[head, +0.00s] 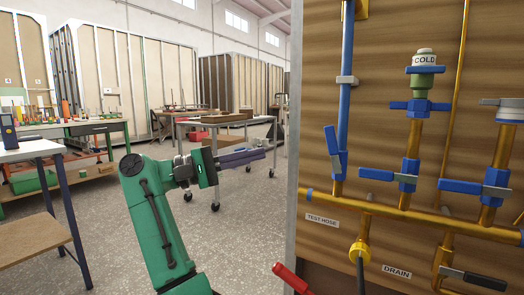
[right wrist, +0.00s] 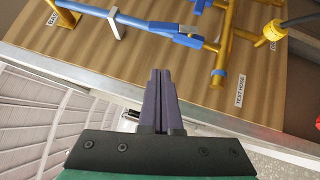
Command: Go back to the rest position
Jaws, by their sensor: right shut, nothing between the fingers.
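My right gripper (head: 258,154) is at the end of my green arm, left of the wooden pipe panel (head: 320,90) in the head view. Its dark fingers are together with nothing between them, and they point right. I cannot tell the exact gap to the panel. My left gripper is not in view.
The panel carries brass pipes, a blue pipe (head: 347,70), blue valves (head: 335,155) and a yellow hose fitting (head: 360,252). A red handle (head: 290,278) shows at the bottom. A wheeled table (head: 228,122) stands behind; a workbench (head: 75,128) is at left. Speckled floor is open between.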

